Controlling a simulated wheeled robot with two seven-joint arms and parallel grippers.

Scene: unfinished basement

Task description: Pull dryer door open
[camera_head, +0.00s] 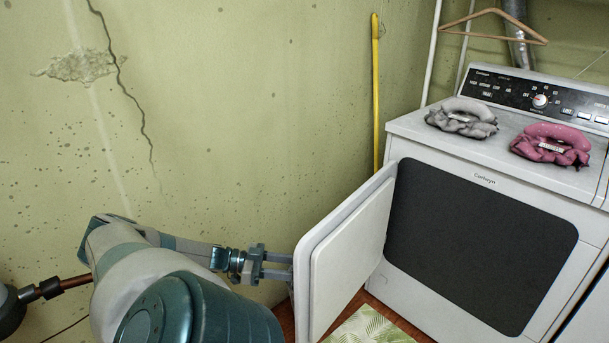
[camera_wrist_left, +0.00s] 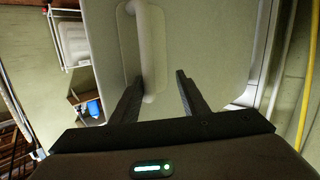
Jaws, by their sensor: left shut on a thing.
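The white dryer (camera_head: 485,182) stands at the right in the head view, with its dark opening exposed. Its white door (camera_head: 352,250) stands swung wide open to the left, inner side toward me. My left gripper (camera_head: 288,266) is at the outer side of the door, near its free edge. In the left wrist view the door's outer face (camera_wrist_left: 205,40) fills the middle, with a pale vertical bar handle (camera_wrist_left: 151,48). My left gripper (camera_wrist_left: 160,92) has its dark fingers on either side of the handle and is shut on it. My right gripper is not in view.
A grey folded cloth (camera_head: 461,118) and a pink one (camera_head: 551,146) lie on the dryer top. A yellow pole (camera_head: 375,95) leans at the green wall. A leaf-patterned mat (camera_head: 368,328) lies on the floor below the door. A wooden hanger (camera_head: 494,27) hangs above the dryer.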

